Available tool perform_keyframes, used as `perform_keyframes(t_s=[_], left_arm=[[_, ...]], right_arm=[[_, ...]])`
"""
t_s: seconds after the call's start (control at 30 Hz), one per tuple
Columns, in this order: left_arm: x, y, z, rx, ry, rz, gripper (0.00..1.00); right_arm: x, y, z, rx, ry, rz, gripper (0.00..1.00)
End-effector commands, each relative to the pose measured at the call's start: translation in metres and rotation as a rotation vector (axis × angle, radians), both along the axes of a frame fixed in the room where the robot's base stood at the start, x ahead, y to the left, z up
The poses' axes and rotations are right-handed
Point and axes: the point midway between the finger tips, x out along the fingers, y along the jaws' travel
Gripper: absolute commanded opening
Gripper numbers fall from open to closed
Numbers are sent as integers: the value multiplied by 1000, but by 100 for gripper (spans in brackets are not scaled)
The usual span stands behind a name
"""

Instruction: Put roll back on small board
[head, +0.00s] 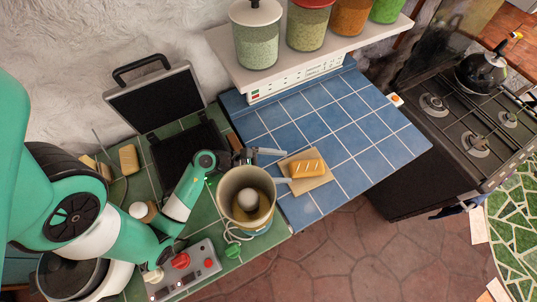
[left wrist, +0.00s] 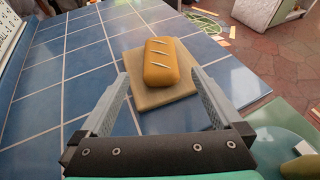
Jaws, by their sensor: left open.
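The roll (head: 307,168) is golden brown with pale slashes on top. It lies on the small board (head: 311,184), a light wooden square on the blue tiles. In the left wrist view, the roll (left wrist: 161,62) rests on the far part of the small board (left wrist: 165,96), and bare wood shows on the near part. My left gripper (head: 285,166) is open and empty, at the left side of the board. In the left wrist view its fingers (left wrist: 158,73) are spread to either side of the board, with the roll just beyond the tips. My right gripper is not in view.
A beige pot (head: 232,181) with a rounded pale thing inside stands left of the board, close to my left gripper. An open black grill (head: 180,150) is farther left. A shelf (head: 235,57) with jars overhangs the back. Blue tiles (head: 360,130) right of the board are clear.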

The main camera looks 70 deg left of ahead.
Motion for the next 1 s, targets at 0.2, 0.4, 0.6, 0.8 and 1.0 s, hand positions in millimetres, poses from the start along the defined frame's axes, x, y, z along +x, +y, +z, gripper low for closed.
perform_keyframes(t_s=[0.2, 0.4, 0.6, 0.8, 1.0], left_arm=[[-33, 9, 16, 0, 0, 4, 100], [-40, 9, 17, 1, -2, -1, 100], [-39, 9, 17, 1, -2, -2, 100], [-39, 9, 17, 1, -2, -2, 100], [-39, 9, 36, 1, -2, -1, 100]], right_arm=[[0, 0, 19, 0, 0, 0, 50], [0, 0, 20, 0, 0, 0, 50], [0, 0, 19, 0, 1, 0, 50], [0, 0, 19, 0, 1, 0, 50], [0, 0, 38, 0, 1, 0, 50]])
